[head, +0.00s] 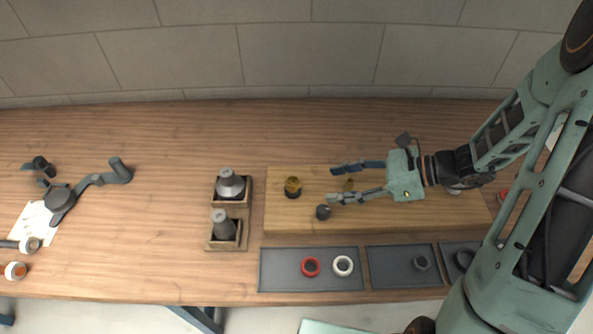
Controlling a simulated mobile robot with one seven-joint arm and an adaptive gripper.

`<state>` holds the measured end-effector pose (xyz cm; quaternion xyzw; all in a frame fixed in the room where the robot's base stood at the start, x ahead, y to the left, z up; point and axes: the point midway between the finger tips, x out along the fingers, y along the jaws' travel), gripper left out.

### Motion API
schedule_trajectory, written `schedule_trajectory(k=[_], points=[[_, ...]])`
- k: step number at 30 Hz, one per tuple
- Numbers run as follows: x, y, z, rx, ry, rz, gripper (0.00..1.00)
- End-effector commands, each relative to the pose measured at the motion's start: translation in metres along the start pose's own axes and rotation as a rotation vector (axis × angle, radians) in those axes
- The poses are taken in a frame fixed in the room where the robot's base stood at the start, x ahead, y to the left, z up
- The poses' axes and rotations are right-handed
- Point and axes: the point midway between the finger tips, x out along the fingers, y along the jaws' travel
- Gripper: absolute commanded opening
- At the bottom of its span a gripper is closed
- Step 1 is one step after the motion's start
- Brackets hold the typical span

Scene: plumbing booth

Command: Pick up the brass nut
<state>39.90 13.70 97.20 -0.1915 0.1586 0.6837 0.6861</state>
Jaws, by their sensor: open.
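A brass-coloured round piece (293,187) with a dark lower part stands on the left part of the wooden board (285,220). A smaller brass-coloured piece (349,185) shows between the fingers of my gripper (333,184); I cannot tell which of the two is the brass nut. My gripper is open over the board, its fingers pointing left. The larger brass piece is left of the fingertips, apart from them. I cannot tell how high the fingers are above the board or whether they touch the smaller piece.
A dark cylindrical piece (323,212) stands on the board close to the lower finger. Grey trays (285,280) along the front edge hold a red ring (310,266), a white ring (343,266) and dark fittings. Wooden holders (226,245) with grey fittings stand left.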

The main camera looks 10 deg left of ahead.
Motion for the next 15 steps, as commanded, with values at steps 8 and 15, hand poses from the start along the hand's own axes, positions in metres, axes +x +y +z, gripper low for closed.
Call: schedule_trajectory(k=[8, 15], points=[[0.01, 0.001, 0.019, 0.08, -0.114, -0.049, 0.46], [0.046, -0.001, 0.021, 0.077, -0.11, -0.048, 0.46]])
